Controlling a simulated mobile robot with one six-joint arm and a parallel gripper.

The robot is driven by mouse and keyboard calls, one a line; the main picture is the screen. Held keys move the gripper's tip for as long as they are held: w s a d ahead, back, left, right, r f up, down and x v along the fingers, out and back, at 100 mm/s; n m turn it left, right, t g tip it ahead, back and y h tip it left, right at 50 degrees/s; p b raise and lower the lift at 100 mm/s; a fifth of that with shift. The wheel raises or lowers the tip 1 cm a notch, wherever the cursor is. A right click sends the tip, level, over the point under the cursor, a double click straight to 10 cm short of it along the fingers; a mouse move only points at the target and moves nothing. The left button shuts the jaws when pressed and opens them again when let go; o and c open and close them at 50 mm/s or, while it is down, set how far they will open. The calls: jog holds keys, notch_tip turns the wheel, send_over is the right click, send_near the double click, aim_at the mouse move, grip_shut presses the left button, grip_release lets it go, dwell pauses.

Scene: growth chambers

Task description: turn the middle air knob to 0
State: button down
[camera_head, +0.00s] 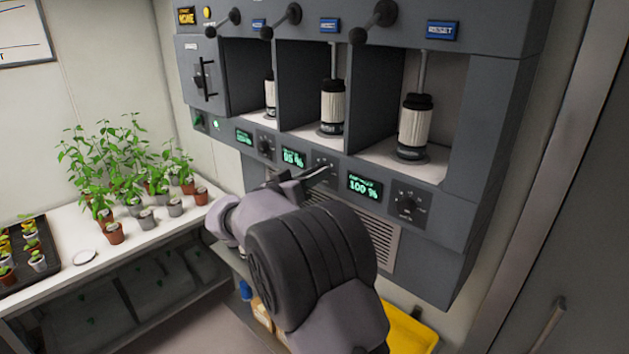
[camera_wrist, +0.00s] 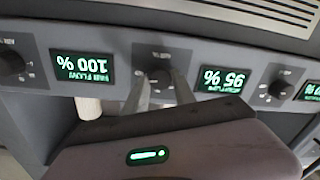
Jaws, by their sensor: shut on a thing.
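The middle air knob (camera_wrist: 159,74) is a dark round knob on the grey panel. In the wrist view, which is upside down, it sits between my gripper's (camera_wrist: 160,88) two fingers, which are shut on it. The middle display (camera_wrist: 225,80) beside it reads 95 %. In the head view my gripper (camera_head: 318,173) reaches the panel just right of the middle display (camera_head: 293,157), and its fingers partly cover the middle knob (camera_head: 324,162). The knob's pointer and scale cannot be read.
The right display (camera_head: 365,186) reads 100 %, with the right knob (camera_head: 408,203) beside it. The left knob (camera_head: 265,146) is next to the left display (camera_head: 244,137). Chambers with white cylinders (camera_head: 333,101) are above; a vent grille (camera_head: 380,240) is below. Potted plants (camera_head: 115,233) stand on the left bench.

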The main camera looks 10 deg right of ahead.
jog(key=shift+w+a+f+n+g+h+p, duration=0.1)
jog(key=shift+n+g+h+p, duration=0.25)
jog(key=shift+n+p, duration=5.35)
jog(key=shift+n+g+h+p, duration=0.3)
jog(key=shift+n+p, duration=0.45)
jog(key=shift+n, duration=9.85)
jog(key=c, duration=1)
grip_release()
jog(key=shift+c, duration=0.2)
